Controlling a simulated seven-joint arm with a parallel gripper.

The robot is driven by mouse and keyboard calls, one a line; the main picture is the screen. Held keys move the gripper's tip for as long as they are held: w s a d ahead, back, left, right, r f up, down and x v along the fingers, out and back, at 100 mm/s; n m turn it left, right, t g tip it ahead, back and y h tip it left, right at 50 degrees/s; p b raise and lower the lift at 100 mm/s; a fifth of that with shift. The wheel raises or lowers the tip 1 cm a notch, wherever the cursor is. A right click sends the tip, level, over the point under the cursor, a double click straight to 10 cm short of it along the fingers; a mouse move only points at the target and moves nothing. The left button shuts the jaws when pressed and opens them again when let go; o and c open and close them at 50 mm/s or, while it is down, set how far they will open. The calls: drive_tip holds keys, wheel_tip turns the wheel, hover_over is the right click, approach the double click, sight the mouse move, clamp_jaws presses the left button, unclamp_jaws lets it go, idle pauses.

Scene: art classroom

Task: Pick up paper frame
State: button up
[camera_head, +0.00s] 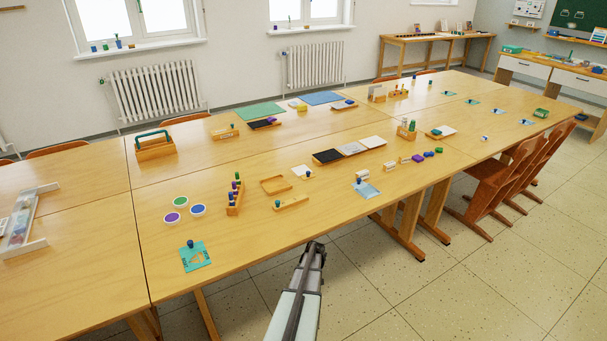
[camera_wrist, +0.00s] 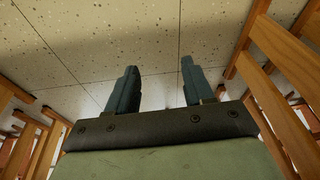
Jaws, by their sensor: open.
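A small flat wooden frame (camera_head: 275,184), which looks like the paper frame, lies on the long wooden table (camera_head: 240,250) in the head view, near the middle of its front half. My gripper (camera_head: 316,246) is beyond the table's front edge, over the floor, nearer to the camera and to the right of the frame. In the wrist view my gripper (camera_wrist: 159,65) has its two dark fingers spread apart with nothing between them. That view shows only floor and wooden furniture legs; the frame is not in it.
A holder with bottles (camera_head: 235,196) stands left of the frame, and a wooden block strip (camera_head: 291,203) lies in front of it. A small white card (camera_head: 302,172) lies to its right. Round paint pots (camera_head: 180,202) are farther left. Wooden chairs (camera_head: 497,185) stand at the right.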

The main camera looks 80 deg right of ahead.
drive_tip(key=s+d+r+m+g+h, duration=0.1)
drive_tip(key=s+d+r, duration=0.35)
drive_tip(key=s, duration=0.75)
drive_tip(key=s+d+r+h, duration=0.25)
drive_tip(key=s+d, duration=0.35)
drive_tip(key=s, duration=0.7)
drive_tip(key=s+d+r+m+g, duration=0.1)
drive_tip(key=s+d+r, duration=0.35)
drive_tip(key=s, duration=0.75)
drive_tip(key=s+d+r+n+g+h, duration=0.1)
drive_tip(key=s+d+r, duration=0.35)
drive_tip(key=r, duration=0.45)
drive_tip(key=s+d+r+n+g+h, duration=0.1)
drive_tip(key=s+d+r+g, duration=0.3)
drive_tip(key=r, duration=0.6)
wheel_tip(320, 180, up, 16)
drive_tip(key=n+t+y, duration=0.1)
drive_tip(key=n+y, duration=0.3)
drive_tip(key=n, duration=1.3)
hover_over(308, 172)
drive_tip(key=w+a, duration=0.4)
drive_tip(key=x, duration=1.3)
drive_tip(key=shift+w+d+f, duration=0.2)
drive_tip(key=shift+d+f, duration=0.05)
drive_tip(key=shift+f, duration=0.15)
